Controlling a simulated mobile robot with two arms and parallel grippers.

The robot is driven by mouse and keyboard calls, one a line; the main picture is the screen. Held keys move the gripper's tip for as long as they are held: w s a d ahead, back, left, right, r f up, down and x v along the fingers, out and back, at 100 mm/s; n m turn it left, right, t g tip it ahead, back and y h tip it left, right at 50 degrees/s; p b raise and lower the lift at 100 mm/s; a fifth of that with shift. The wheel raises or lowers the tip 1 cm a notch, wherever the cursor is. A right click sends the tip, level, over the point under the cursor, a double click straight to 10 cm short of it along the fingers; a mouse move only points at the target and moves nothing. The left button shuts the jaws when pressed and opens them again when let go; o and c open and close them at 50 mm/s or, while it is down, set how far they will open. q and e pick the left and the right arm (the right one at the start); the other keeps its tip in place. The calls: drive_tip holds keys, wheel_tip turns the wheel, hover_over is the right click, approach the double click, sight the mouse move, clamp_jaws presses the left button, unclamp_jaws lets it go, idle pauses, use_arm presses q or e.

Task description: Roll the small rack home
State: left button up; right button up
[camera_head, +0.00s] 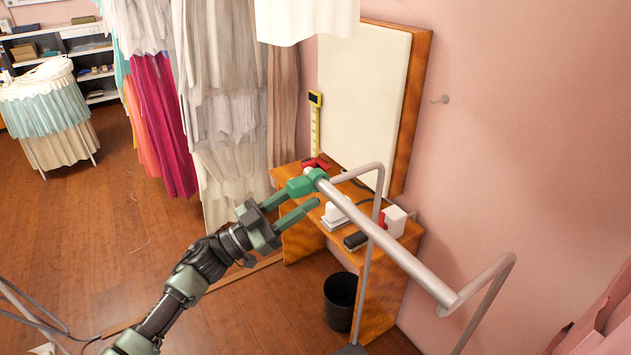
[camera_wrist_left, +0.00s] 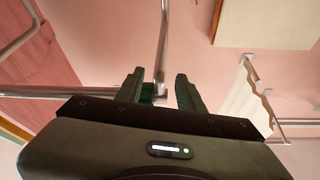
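The small rack is a bare grey metal tube frame (camera_head: 392,243) with a green corner fitting (camera_head: 304,184) at the far end of its top rail. My left gripper (camera_head: 302,197) is at that green fitting, its two fingers spread apart. In the left wrist view the green fitting (camera_wrist_left: 148,91) shows between the open fingers (camera_wrist_left: 160,74), closer to the left one; the fingers are not closed on it. I cannot tell whether they touch it. The rack's lower part is mostly out of view. My right gripper is not in view.
A wooden desk (camera_head: 290,178) with small items stands against the pink wall beyond the rack, a black bin (camera_head: 340,300) below it. Hanging gowns (camera_head: 225,120) fill the back. A round draped rack (camera_head: 48,115) stands at left. Wood floor (camera_head: 110,235) is open at left.

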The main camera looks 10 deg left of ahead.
sight(316, 189)
use_arm(q)
drive_tip(key=p+x, duration=0.1)
drive_tip(key=x, duration=0.3)
drive_tip(key=shift+d, duration=0.15)
clamp_jaws()
drive_tip(key=shift+f, duration=0.1)
idle(1.2)
